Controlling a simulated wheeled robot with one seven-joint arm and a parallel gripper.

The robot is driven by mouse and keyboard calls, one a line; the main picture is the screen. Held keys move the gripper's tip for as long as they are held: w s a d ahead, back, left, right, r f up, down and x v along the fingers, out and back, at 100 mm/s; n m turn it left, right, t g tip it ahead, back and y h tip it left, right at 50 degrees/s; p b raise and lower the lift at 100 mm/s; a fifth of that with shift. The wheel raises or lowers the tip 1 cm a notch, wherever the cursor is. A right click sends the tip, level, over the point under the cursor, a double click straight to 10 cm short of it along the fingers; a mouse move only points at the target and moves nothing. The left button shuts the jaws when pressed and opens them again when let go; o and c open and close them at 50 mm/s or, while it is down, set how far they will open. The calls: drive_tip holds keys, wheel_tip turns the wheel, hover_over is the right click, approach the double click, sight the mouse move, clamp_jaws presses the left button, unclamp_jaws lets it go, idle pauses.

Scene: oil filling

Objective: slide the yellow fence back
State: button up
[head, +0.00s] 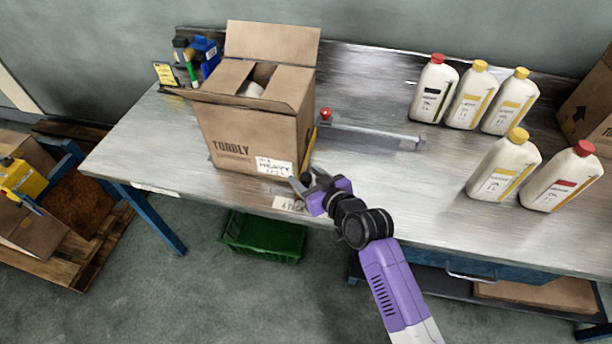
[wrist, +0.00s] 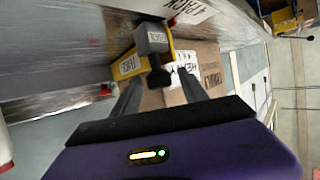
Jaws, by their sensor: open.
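The yellow fence (head: 309,150) shows in the head view as a narrow strip along the right side of the open cardboard box (head: 262,135). My gripper (head: 306,180) is at the table's front edge, by the box's front right corner. In the wrist view its open fingers (wrist: 160,95) point toward the fence, with the knob between them in the picture. I cannot tell whether they touch it.
A low grey rail (head: 370,136) runs right from the fence, with a red knob (head: 326,113) near its left end. Several white bottles (head: 470,95) stand at the right. A green crate (head: 262,236) is below the table (head: 130,150).

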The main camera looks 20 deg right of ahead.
drive_tip(key=shift+w, duration=0.1)
clamp_jaws()
drive_tip(key=shift+f, duration=0.1)
idle(1.3)
